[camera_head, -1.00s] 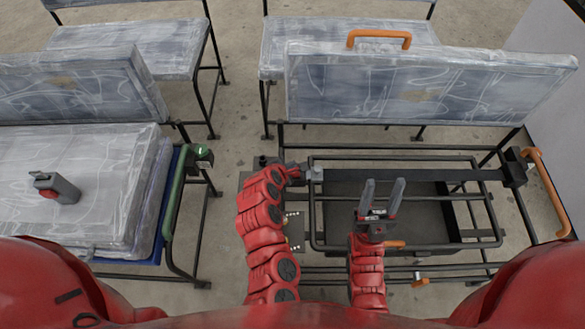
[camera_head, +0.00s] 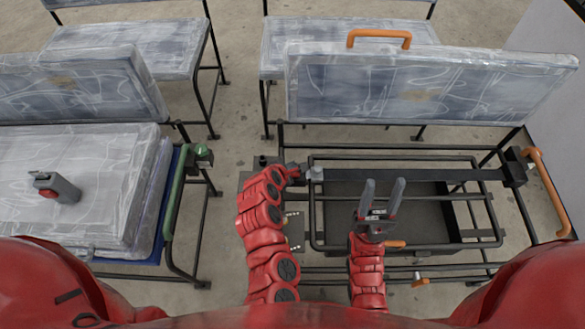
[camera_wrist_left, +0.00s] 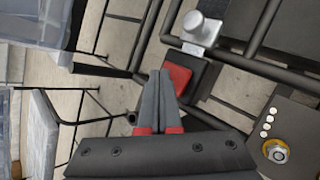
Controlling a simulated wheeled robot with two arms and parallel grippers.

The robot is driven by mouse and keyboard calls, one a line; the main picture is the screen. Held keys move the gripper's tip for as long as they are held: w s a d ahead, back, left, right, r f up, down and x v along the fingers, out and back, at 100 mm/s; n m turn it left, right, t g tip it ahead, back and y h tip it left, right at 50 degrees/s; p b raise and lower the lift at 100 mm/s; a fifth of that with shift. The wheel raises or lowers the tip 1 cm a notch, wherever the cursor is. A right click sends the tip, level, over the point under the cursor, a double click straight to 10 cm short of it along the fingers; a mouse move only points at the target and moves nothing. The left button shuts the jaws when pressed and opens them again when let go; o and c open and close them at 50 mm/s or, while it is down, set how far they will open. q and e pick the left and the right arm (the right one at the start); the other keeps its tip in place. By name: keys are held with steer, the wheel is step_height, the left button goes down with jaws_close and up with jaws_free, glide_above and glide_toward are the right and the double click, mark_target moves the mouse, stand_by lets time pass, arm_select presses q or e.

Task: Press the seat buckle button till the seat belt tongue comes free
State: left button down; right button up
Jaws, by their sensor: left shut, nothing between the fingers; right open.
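In the left wrist view the seat buckle (camera_wrist_left: 203,78) is a dark block with a red button (camera_wrist_left: 179,77). The seat belt tongue (camera_wrist_left: 190,49), a metal plate under a silver knob, meets the buckle's upper edge; how deep it sits I cannot tell. In the head view the silver piece (camera_head: 316,174) is at the left end of a dark strap. My left gripper (camera_head: 298,171) is shut and empty. In the wrist view its fingertips (camera_wrist_left: 159,74) are at the button's left edge; contact is unclear. My right gripper (camera_head: 382,191) is open and empty, fingers pointing up, over the frame.
The dark strap (camera_head: 420,174) runs right to a black block (camera_head: 515,168) on the bench frame. A dark tray (camera_head: 390,240) lies below. A grey block with a red spot (camera_head: 55,187) rests on the left seat. Orange handles (camera_head: 380,36) stand behind and at right.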

arm_select(q)
steer(key=shift+f, duration=0.25)
steer(key=shift+s+f+b, duration=0.15)
steer(key=shift+f+b, duration=0.3)
steer(key=shift+f, duration=0.4)
stand_by(1.0)
steer(key=shift+r+p, duration=1.1)
steer(key=shift+r, duration=0.05)
step_height(320, 180, up, 6)
steer(key=p, duration=0.5)
steer(key=shift+r+p, duration=0.15)
steer(key=shift+p, duration=0.15)
stand_by(1.7)
